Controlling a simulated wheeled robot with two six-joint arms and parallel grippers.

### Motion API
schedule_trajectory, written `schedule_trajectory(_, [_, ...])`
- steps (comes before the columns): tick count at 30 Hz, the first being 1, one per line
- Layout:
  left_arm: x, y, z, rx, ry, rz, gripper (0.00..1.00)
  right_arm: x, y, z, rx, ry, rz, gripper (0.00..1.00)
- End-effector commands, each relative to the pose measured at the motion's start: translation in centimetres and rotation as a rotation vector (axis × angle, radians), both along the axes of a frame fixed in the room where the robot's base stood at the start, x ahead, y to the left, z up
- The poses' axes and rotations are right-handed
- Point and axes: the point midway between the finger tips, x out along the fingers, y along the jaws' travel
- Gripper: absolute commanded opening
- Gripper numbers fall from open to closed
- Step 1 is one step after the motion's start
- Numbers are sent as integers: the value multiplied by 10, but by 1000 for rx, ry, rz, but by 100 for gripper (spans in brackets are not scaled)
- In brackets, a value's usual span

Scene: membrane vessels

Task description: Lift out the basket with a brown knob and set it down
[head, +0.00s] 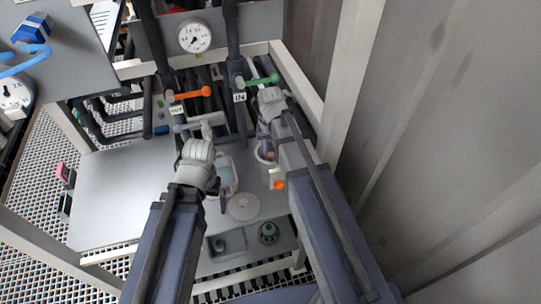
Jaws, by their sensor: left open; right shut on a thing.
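A pale cylindrical vessel (262,173) with an orange fitting (280,184) on its side stands on the grey shelf. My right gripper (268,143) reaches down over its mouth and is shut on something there. A small brownish-purple part (268,154) shows at the mouth, apparently the basket; its knob is hidden by the gripper. My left gripper (220,190) is open and empty, left of the vessel. Its fingers are small and partly hidden by my wrist. A second clear vessel with pale blue contents (230,170) stands just behind it.
A round pale disc (243,207) lies in front of the vessels. A grey tray (218,258) and a dark green-topped item (268,232) sit at the front. Pipes with orange (192,94) and green (262,79) handles stand behind. The shelf's left (120,195) is clear; a wall bounds the right.

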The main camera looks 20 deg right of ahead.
Motion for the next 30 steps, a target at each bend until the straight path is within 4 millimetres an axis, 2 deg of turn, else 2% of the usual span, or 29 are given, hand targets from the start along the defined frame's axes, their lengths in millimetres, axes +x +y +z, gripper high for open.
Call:
schedule_trajectory(8, [0,0,14,0,0,0,100,0,0,14,0,0,0,0])
schedule_trajectory(14, [0,0,32,0,0,0,100,0,0,32,0,0,0,0])
schedule_trajectory(30, [0,0,102,0,0,-2,100,0,0,102,0,0,0,0])
